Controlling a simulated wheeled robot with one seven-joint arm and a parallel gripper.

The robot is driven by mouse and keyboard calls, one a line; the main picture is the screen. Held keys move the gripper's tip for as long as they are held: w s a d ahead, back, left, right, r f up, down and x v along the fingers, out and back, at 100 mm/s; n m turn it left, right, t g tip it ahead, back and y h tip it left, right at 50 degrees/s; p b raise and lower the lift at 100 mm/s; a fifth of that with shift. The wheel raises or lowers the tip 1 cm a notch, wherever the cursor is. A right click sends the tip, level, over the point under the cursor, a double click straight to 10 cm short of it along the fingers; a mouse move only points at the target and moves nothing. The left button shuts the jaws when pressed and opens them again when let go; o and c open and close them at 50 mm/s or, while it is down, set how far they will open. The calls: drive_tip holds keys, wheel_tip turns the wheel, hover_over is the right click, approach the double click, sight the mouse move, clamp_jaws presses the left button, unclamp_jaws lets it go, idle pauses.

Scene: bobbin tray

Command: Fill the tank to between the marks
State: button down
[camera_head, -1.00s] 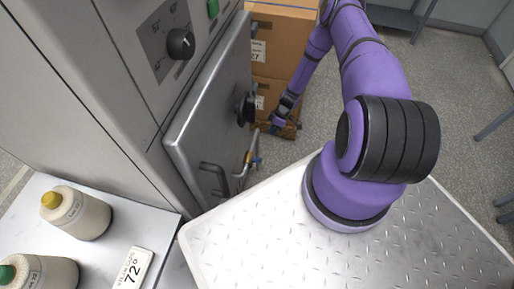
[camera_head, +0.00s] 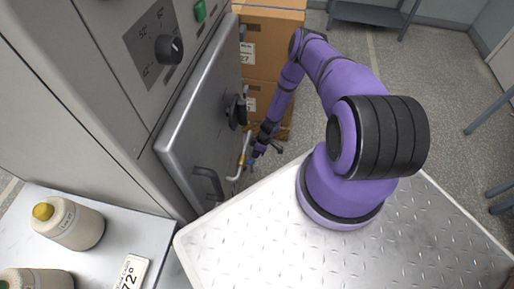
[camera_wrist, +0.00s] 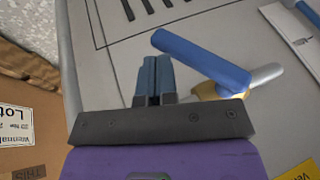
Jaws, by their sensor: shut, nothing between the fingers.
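My gripper (camera_wrist: 156,72) is shut and empty, its two blue fingertips side by side in the wrist view. A blue lever handle (camera_wrist: 200,62) lies just right of and beyond the fingertips, slanting down to the right to a yellow valve body (camera_wrist: 208,92) on a metal pipe (camera_wrist: 266,74). I cannot tell whether a finger touches the lever. In the head view my gripper (camera_head: 256,152) is low beside the steel cabinet (camera_head: 75,75), by the yellow valve pipe (camera_head: 243,158). I cannot make out the tank, its marks or a water level.
The cabinet's steel door (camera_head: 205,110) carries a black knob and a dark handle (camera_head: 208,182). Cardboard boxes (camera_head: 265,60) stand behind my gripper. Open floor (camera_head: 420,90) lies right of my arm.

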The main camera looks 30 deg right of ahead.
drive_tip(key=shift+s+a+f, duration=0.1)
drive_tip(key=shift+f, duration=0.05)
drive_tip(key=shift+s+a+f+g+y, duration=0.1)
drive_tip(key=shift+f+g+y, duration=0.2)
drive_tip(key=shift+g+y, duration=0.1)
idle(0.4)
drive_tip(key=shift+s+a+f+g+y, duration=0.2)
drive_tip(key=shift+f+g+y, duration=0.3)
drive_tip(key=shift+y, duration=0.1)
drive_tip(key=shift+s+a+f, duration=0.6)
drive_tip(key=shift+s+f, duration=0.05)
drive_tip(key=shift+f, duration=0.15)
idle(0.3)
